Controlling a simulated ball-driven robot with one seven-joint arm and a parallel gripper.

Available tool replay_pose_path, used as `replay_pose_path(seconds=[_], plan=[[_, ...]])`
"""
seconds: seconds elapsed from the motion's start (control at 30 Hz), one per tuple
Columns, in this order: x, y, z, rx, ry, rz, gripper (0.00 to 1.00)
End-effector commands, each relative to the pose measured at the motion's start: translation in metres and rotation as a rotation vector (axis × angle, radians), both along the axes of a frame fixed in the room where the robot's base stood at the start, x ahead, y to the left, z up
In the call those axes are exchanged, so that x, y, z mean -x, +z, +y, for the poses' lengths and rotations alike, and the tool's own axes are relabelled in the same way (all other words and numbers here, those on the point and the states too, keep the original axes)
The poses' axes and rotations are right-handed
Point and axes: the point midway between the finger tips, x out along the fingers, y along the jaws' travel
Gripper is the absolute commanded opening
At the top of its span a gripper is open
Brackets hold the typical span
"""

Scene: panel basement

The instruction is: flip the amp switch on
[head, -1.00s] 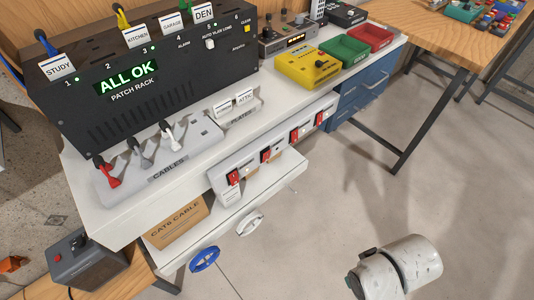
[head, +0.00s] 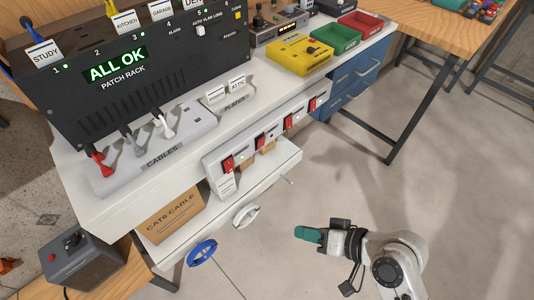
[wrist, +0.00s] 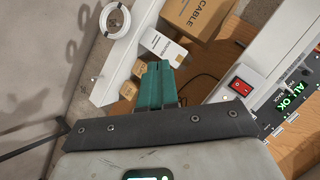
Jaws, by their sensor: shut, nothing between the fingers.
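A row of red rocker switches sits on a light grey strip (head: 272,140) along the front of the workbench. They include a left one (head: 228,163), one to its right (head: 260,142) and another farther right (head: 288,122). I cannot read which is the amp's. The wrist view shows one red switch (wrist: 241,86) on a white panel, right of my fingers. My gripper (head: 306,233) has teal fingers, shut and empty, over the floor in front of the bench and apart from the switches. In the wrist view the fingertips (wrist: 158,68) point toward the lower shelf.
A patch rack (head: 130,75) reading ALL OK stands on the bench. Below the strip is a shelf with a CAT6 cable box (head: 172,215). A blue coil (head: 202,252) and a white coil (head: 246,216) hang at its edge. Open floor lies right of the bench.

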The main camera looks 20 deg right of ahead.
Motion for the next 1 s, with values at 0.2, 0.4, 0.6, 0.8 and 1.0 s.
replay_pose_path(seconds=[0.2, 0.4, 0.6, 0.8, 1.0], plan=[[-0.031, 0.046, -0.003, -0.372, -0.178, -0.186, 0.00], [-0.045, 0.083, -0.024, -0.665, -0.336, -0.291, 0.00], [-0.050, 0.100, -0.042, -0.824, -0.427, -0.336, 0.00], [-0.050, 0.104, -0.046, -0.856, -0.446, -0.345, 0.00], [-0.050, 0.104, -0.046, -0.854, -0.445, -0.345, 0.00]])
